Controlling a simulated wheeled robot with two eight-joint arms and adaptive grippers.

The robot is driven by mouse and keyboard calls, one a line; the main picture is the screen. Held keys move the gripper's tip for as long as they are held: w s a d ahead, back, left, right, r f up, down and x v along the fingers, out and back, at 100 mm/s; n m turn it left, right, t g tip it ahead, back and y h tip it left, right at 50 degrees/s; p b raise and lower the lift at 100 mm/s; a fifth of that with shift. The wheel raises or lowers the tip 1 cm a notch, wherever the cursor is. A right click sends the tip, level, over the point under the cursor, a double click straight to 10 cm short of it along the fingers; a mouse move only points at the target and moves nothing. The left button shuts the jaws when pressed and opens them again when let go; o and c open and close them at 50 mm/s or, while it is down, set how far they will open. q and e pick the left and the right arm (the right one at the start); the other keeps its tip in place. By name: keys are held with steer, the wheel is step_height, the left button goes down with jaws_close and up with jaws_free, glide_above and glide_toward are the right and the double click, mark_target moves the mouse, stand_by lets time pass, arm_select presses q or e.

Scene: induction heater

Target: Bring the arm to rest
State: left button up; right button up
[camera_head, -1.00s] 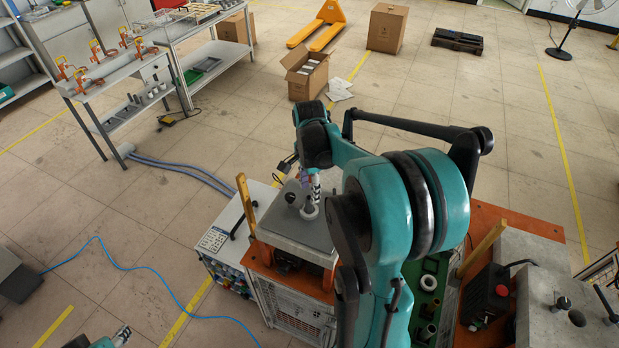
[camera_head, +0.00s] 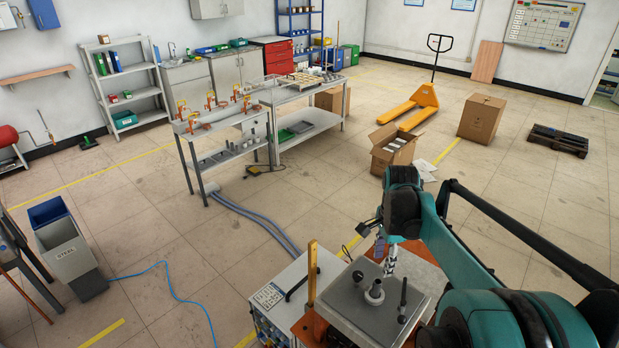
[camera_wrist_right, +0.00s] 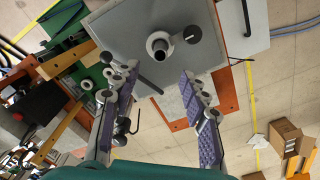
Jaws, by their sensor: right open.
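My right gripper (camera_head: 388,264) hangs over the back part of the grey heater plate (camera_head: 350,310), pointing down. In the right wrist view its two purple-padded fingers (camera_wrist_right: 158,80) are spread with nothing between them. A grey hollow post (camera_head: 374,293) stands on the plate just in front of the gripper. In the wrist view the post (camera_wrist_right: 160,46) lies ahead of the fingertips, apart from them. A black lever (camera_head: 403,300) stands to the right of the post. My right arm's teal links fill the lower right of the head view. My left gripper is not in view.
A white control box (camera_head: 275,300) adjoins the heater on the left. A steel bench with orange clamps (camera_head: 215,118) stands farther back. An open carton (camera_head: 393,150), a yellow pallet jack (camera_head: 412,105) and a black pallet (camera_head: 558,140) are on the floor. Floor left of the heater is mostly clear.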

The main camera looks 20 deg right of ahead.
steer(key=s+a+f+n+t+b, duration=0.3)
steer(key=s+a+f+n+b, duration=0.2)
steer(key=a+f+n+b, duration=0.5)
steer(key=s+a+f+n+t+b, duration=0.4)
steer(key=a+f+n+b, duration=0.6)
steer(key=f+b, duration=0.2)
steer(key=shift+s+a+f, duration=0.15)
steer(key=shift+s+f, duration=0.25)
steer(key=shift+f, duration=0.05)
